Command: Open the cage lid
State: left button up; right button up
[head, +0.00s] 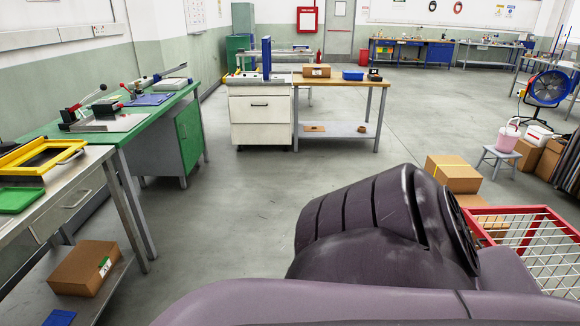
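The red-framed cage (510,210) with white wire mesh is at the lower right of the head view, cut off by the right edge. One of my arms, dark and large in the foreground, covers its left and near parts. I cannot tell which part of the cage is the lid, or whether the lid is open or shut. Neither of my gripper's fingers shows in this view.
Cardboard boxes (453,173) stand just behind the cage. A small grey stool (500,155) carries a pink bucket (508,136) farther back. Workbenches (100,130) line the left side. The grey floor (230,215) in the middle is clear.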

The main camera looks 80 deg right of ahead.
aim_at(466, 210)
jog(key=z, duration=4.05)
jog(key=i+j+z, duration=0.2)
jog(key=j, duration=0.3)
jog(key=i+j+z, duration=0.2)
jog(key=j, duration=0.3)
jog(key=i+j+z, duration=0.2)
jog(key=j, duration=0.3)
jog(key=j+z, duration=0.2)
jog(key=j, duration=0.35)
jog(key=i+j+z, duration=0.2)
jog(key=j, duration=0.4)
jog(key=k+l, duration=0.05)
jog(key=k, duration=0.05)
